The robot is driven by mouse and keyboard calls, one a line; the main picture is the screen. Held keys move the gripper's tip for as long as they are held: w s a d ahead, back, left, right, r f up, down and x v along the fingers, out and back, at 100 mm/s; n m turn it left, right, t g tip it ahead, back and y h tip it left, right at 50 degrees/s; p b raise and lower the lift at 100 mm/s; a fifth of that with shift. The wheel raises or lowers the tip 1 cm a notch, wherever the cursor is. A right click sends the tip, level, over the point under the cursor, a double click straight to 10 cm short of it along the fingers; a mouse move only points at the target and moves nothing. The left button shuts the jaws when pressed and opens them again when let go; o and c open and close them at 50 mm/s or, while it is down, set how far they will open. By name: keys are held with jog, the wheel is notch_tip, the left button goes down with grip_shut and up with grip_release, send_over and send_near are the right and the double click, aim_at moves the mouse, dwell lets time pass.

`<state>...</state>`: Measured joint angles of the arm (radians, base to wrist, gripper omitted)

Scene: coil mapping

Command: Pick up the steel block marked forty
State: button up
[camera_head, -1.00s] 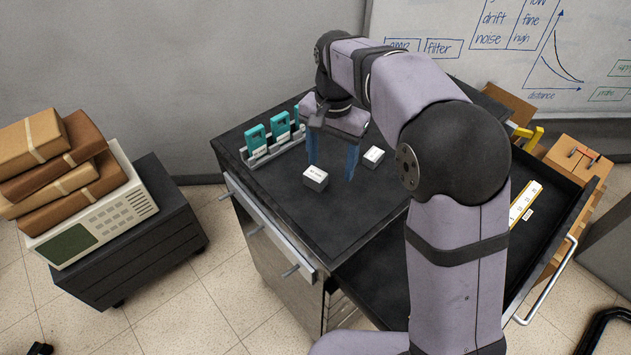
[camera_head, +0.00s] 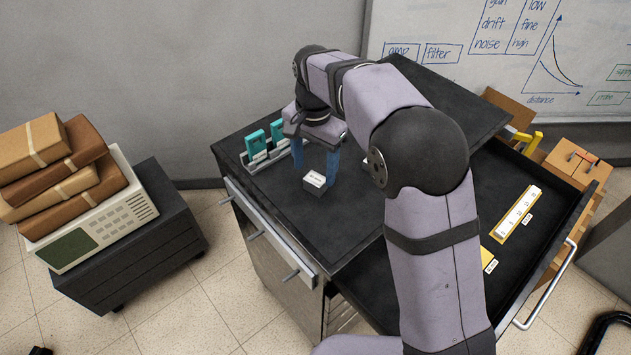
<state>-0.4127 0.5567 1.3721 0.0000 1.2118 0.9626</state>
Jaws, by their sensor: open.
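A small steel block (camera_head: 314,185) with a white label on top sits on the dark cabinet top. The label is too small to read. My gripper (camera_head: 315,170) is open, its two blue fingers pointing down at the block, one toward its left and one toward its right. I cannot tell whether the fingers are above, behind or beside it, and no contact shows. A second labelled block (camera_head: 365,163) is mostly hidden behind my arm, right of the gripper.
A grey rack with teal modules (camera_head: 266,145) stands left of the gripper. An open drawer (camera_head: 545,215) on the right holds a white strip (camera_head: 518,212) and a yellow piece (camera_head: 487,260). The cabinet top in front of the block is clear.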

aim_at(315, 178)
jog(key=shift+d+f+p, duration=0.15)
jog(key=shift+f+p, duration=0.75)
jog(key=shift+f, duration=1.35)
jog(key=c, duration=1.3)
jog(key=shift+o, duration=0.2)
jog(key=shift+r, duration=0.1)
notch_tip(315, 178, up, 10)
jog(key=b, duration=0.2)
jog(key=shift+b, duration=0.3)
